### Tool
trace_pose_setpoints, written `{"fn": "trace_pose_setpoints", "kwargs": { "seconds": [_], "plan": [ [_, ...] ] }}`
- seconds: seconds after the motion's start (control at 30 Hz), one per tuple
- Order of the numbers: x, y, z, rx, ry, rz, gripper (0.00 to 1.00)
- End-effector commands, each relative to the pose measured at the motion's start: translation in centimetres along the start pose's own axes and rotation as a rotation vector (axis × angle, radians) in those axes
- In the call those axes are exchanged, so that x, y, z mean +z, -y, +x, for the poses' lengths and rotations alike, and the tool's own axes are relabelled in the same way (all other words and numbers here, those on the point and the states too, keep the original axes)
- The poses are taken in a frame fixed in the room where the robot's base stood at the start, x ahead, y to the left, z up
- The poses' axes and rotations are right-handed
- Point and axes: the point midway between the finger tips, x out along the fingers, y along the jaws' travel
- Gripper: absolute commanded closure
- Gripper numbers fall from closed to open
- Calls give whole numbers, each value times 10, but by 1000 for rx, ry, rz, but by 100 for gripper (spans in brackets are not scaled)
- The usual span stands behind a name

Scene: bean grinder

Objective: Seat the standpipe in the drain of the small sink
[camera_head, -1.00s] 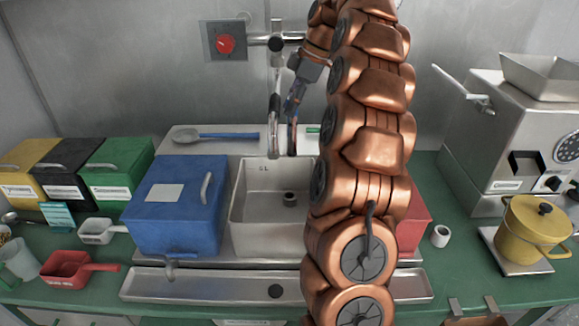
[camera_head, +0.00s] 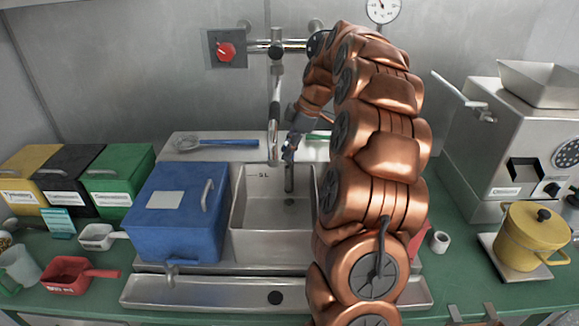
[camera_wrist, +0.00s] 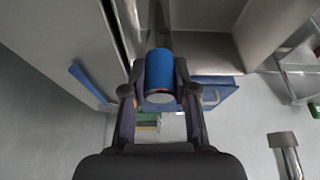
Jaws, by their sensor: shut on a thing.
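The small sink (camera_head: 250,245) is a grey basin at the centre of the head view, with a "5 L" mark on its back wall. My gripper (camera_head: 289,153) is over the back of the basin, shut on the standpipe. The standpipe (camera_head: 289,178) is a slim grey tube hanging roughly upright into the basin. In the wrist view its blue upper part (camera_wrist: 160,72) sits between the fingers of my gripper (camera_wrist: 161,92). The drain (camera_head: 289,202) shows as a small dark spot at the tube's lower end. I cannot tell whether the tube is inside it or just above.
A blue lidded box (camera_head: 178,212) stands left of the sink. The faucet spout (camera_head: 273,140) hangs close to the left of my gripper. A blue-handled strainer (camera_head: 215,143) lies on the back ledge. A long drip tray (camera_head: 215,291) runs along the front. My arm hides the sink's right side.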

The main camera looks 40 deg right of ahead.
Motion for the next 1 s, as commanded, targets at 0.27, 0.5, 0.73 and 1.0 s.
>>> {"fn": "trace_pose_setpoints", "kwargs": {
  "seconds": [0.27,0.5,0.73,1.0],
  "plan": [
    [11,1,27,-5,-1,2,100],
    [16,1,38,-4,0,2,100],
    [26,2,64,-7,0,1,100],
    [27,1,66,-4,0,0,100]
  ]
}}
